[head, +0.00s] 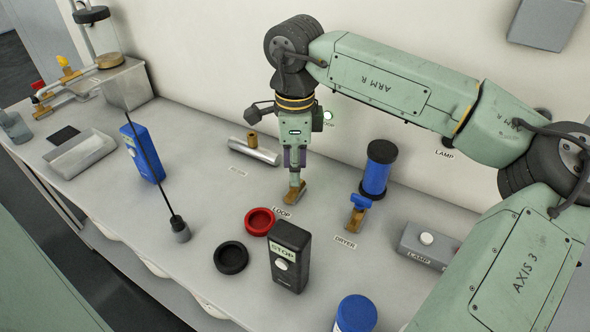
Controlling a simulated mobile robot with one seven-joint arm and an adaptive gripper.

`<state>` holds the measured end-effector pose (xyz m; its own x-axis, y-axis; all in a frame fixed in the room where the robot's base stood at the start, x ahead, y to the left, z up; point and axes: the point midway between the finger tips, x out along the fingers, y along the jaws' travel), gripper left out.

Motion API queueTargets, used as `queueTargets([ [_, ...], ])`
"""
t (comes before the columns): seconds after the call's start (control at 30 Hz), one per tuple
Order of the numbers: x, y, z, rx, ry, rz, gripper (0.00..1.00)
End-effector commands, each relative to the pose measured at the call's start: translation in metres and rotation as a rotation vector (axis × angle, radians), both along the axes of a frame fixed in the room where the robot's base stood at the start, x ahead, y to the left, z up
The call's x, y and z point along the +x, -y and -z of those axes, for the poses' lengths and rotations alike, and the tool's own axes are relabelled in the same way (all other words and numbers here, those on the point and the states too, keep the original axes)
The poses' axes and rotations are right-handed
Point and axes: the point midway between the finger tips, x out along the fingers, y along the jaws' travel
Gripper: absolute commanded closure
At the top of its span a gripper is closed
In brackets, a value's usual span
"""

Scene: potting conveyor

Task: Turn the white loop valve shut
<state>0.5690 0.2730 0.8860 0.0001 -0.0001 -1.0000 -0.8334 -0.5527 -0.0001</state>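The loop valve's brass body (294,195) sits on the bench just behind the LOOP label (282,211). Its white handle cannot be made out clearly; my gripper covers that spot. My gripper (295,177) points straight down, with its fingertips right at the top of the valve. From this angle I cannot tell whether the fingers are closed on the handle or apart around it.
The dryer valve (360,210) with a blue handle stands to the right, before a blue cylinder (376,170). A red ring (259,221), a black ring (231,257) and a black STOP box (289,257) stand in front. A metal cylinder (255,151) lies behind left.

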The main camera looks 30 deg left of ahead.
Motion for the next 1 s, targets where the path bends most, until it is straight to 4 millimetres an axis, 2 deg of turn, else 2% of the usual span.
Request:
queueTargets([
  [0.6,-0.0001,-0.0003,0.0006,0.001,0.000,-0.586,0.94],
  [1.0,0.0001,-0.0002,-0.0001,0.001,0.000,-0.897,0.94],
])
